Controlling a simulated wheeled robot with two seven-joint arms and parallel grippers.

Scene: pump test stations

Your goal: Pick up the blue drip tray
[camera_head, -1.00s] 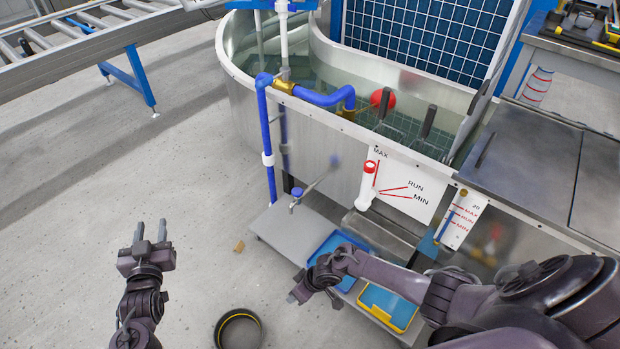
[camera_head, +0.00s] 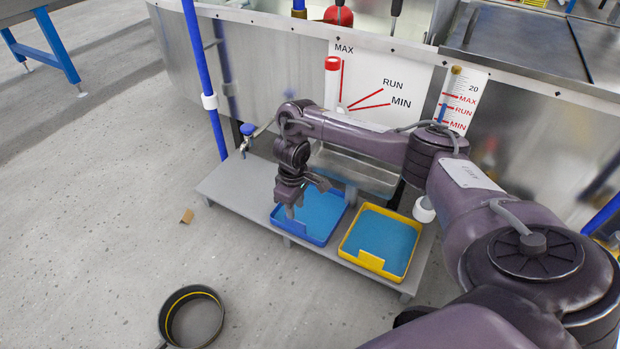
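The blue drip tray (camera_head: 303,234) lies on a low grey platform (camera_head: 235,187), left of a yellow-rimmed tray (camera_head: 362,258). It is a shallow open tray with a light blue inside. My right gripper (camera_head: 292,208) points down at the tray's left side, with its fingertips over or beside the left rim. Whether the fingers touch the rim cannot be told. The gripper covers part of the tray's left edge and back corner, and its finger gap is not clear. My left gripper is out of view.
A metal tank wall with level signs (camera_head: 386,90) rises behind the platform. A blue-handled tap (camera_head: 247,130) stands at the platform's back left. A round black pan (camera_head: 192,318) and a small brown block (camera_head: 187,216) lie on the open floor at left.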

